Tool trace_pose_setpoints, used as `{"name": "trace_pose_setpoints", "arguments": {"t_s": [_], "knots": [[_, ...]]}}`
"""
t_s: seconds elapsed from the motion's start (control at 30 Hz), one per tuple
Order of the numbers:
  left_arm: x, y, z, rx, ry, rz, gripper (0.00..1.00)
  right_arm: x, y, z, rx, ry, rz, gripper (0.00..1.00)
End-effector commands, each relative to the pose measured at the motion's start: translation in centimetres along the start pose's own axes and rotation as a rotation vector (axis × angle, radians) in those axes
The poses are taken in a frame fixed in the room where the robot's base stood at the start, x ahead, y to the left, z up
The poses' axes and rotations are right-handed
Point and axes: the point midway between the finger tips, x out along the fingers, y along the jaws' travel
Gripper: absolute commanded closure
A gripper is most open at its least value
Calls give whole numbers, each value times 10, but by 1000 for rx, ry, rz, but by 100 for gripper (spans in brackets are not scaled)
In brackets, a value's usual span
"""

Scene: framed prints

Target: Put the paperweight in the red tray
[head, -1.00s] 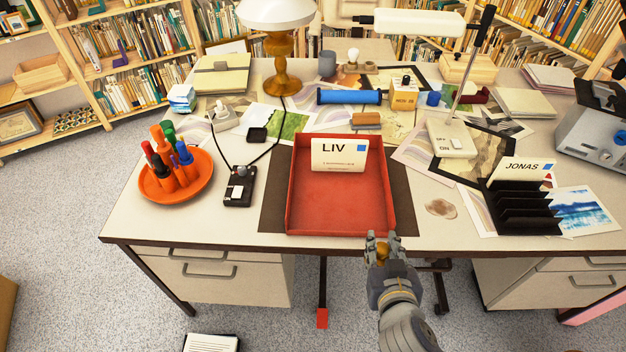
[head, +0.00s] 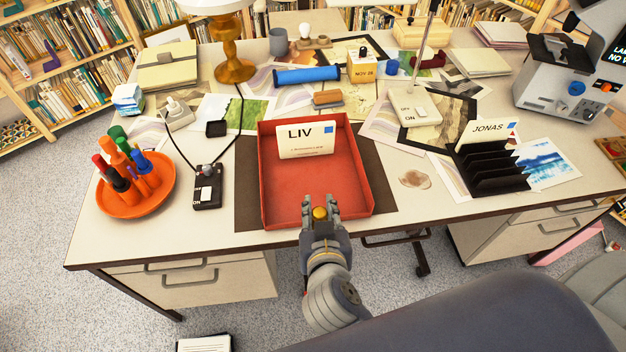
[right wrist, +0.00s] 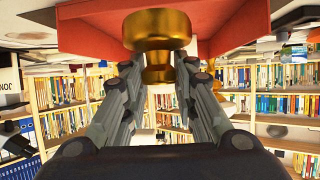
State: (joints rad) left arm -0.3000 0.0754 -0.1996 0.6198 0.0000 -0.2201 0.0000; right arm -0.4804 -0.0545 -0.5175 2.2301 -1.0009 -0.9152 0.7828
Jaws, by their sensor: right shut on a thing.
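The red tray (head: 345,165) lies on a dark mat on the desk, with a white card marked LIV (head: 306,141) standing at its back. My right gripper (head: 320,212) is at the tray's front edge, shut on a brass-coloured paperweight (head: 320,213). In the right wrist view the paperweight (right wrist: 157,30) is a round gold piece with a narrower waist between the fingers, and the red tray (right wrist: 90,18) shows behind it. I cannot tell whether the paperweight touches the tray. My left gripper is not in view.
An orange dish (head: 128,205) of pens and a black switch box (head: 207,188) stand left of the tray. A black letter rack (head: 492,168) stands to the right. The tray's floor is mostly clear.

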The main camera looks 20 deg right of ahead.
Motion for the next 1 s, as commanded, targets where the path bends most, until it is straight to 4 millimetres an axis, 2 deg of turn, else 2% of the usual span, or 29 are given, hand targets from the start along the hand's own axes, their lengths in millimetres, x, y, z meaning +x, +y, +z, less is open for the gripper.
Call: {"name": "trace_pose_setpoints", "arguments": {"t_s": [0.03,0.4,0.57,0.8,1.0], "knots": [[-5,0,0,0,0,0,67,10,0,-9,-1,8,0,100],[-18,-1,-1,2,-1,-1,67,78,-2,-32,-1,4,-1,100],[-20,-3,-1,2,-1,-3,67,89,-3,-34,1,3,-2,100],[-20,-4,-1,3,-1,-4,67,102,-3,-8,-3,0,-1,100],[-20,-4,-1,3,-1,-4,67,105,-3,-2,1,2,-2,100]]}}
